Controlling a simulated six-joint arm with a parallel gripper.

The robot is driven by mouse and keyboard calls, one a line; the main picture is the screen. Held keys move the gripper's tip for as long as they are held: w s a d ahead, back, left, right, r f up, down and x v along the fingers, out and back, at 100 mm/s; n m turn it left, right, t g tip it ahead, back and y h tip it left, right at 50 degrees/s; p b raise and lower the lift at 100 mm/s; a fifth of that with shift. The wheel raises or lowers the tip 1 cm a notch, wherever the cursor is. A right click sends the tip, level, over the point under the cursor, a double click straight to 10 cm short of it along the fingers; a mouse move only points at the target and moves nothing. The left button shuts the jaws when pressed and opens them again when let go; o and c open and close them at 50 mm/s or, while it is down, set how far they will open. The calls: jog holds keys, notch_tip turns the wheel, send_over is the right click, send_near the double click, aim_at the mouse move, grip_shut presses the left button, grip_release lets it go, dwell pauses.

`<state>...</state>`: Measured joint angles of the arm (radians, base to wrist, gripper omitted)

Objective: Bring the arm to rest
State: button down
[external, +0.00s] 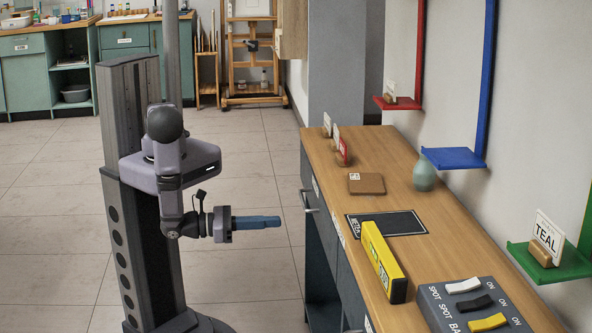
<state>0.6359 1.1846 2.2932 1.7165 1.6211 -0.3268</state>
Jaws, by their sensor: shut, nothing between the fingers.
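My gripper (270,222) is shut and empty. Its blue-grey fingers point level to the right, toward the counter, and stop short of its front edge. My arm is folded down close to its column, clear of the counter. Nothing touches the gripper.
The wooden counter (375,150) bears a teal vase (424,175), a brown square board (366,183), a dark mat (387,223), a yellow box (384,262) and a switch panel (475,306). Red, blue and green shelves (455,158) line the wall. Open tiled floor (240,270) lies between arm and counter.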

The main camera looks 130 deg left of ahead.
jog(key=shift+v, duration=1.5)
